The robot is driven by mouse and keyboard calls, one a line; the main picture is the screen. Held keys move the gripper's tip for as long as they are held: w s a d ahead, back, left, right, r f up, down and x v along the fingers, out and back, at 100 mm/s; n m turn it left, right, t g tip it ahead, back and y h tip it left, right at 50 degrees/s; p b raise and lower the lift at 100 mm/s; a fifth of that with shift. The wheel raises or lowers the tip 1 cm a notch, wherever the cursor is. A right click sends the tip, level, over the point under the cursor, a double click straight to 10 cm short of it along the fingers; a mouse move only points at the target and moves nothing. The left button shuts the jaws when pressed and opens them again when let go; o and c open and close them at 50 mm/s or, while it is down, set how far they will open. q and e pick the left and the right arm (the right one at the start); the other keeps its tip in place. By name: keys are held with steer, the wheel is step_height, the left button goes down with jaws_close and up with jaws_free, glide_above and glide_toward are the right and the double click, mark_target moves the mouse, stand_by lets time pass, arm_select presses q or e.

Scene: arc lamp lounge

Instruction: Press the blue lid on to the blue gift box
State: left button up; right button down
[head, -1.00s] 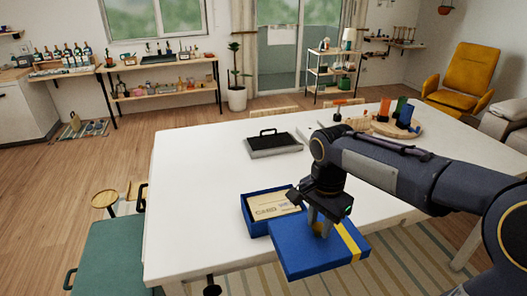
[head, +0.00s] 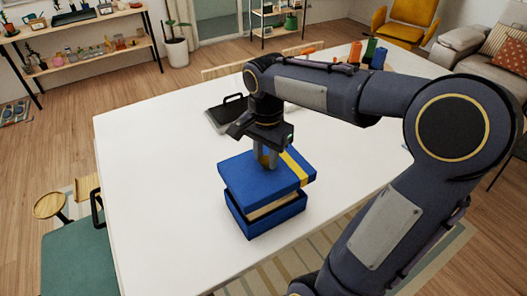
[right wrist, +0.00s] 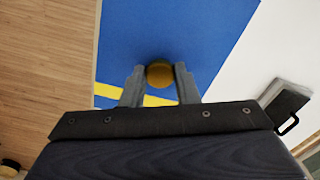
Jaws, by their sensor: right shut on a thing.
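The blue lid (head: 252,181) has a yellow stripe and hangs above the blue gift box (head: 277,218), a little apart from it and slightly offset. A strip of the pale contents shows in the gap between them. My right gripper (head: 267,160) is shut on the lid's round knob; in the right wrist view my gripper (right wrist: 160,80) has a finger on each side of the brownish-yellow knob (right wrist: 160,73), over the lid (right wrist: 185,30). The lid hides most of the box's inside. My left gripper is not in view.
The box stands on a white table (head: 160,150) near its front edge. A dark tray with a black handle (head: 228,112) lies behind it. Coloured objects (head: 370,52) stand at the far right end. A green seat (head: 80,262) is at the left.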

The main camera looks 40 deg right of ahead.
mark_target(265, 172)
steer(key=shift+w+f, duration=0.15)
step_height(265, 172, down, 5)
steer(key=b, duration=0.4)
steer(key=shift+f, duration=0.3)
stand_by(1.6)
steer(key=shift+f+b, duration=1.55)
steer(key=shift+f, duration=0.5)
steer(key=c, duration=1)
jaws_free()
steer(key=shift+c, duration=0.2)
